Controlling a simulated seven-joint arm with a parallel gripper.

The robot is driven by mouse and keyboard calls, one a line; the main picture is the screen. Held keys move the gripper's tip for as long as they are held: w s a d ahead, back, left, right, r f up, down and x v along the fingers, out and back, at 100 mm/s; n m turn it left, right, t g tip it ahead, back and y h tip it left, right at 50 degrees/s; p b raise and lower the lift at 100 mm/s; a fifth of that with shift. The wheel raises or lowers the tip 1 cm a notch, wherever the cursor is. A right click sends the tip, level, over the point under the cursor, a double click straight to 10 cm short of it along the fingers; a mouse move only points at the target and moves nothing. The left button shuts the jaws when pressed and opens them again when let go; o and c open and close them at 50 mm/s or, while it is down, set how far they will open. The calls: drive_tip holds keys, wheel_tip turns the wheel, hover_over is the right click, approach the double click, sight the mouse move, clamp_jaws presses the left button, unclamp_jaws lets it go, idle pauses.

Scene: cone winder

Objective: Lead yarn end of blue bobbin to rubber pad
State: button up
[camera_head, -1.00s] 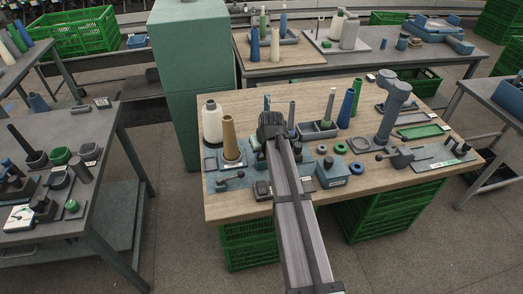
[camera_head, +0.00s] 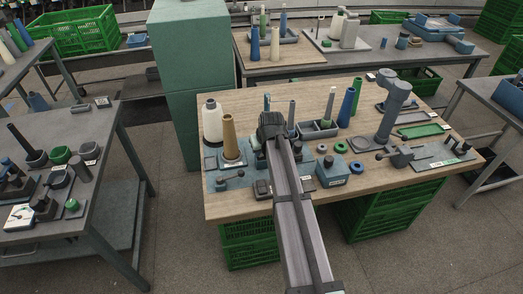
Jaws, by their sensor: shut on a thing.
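My gripper (camera_head: 271,122) is at the far end of my arm, over the left-middle of the wooden table. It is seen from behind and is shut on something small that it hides. A tall blue bobbin (camera_head: 347,107) stands upright right of the gripper, apart from it. No yarn strand can be made out. I cannot tell which piece is the rubber pad; a small dark square block (camera_head: 262,190) sits at the table's front, left of my arm.
A grey tray (camera_head: 318,130), a blue box (camera_head: 332,171) and a grey post (camera_head: 388,115) are to the right. The wooden table (camera_head: 232,205) is bare along its front left.

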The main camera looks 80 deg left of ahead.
drive_tip(key=shift+f, duration=0.1)
idle(0.3)
drive_tip(key=o, duration=1.2)
drive_tip(key=shift+o, duration=0.2)
drive_tip(key=shift+r, duration=3.5)
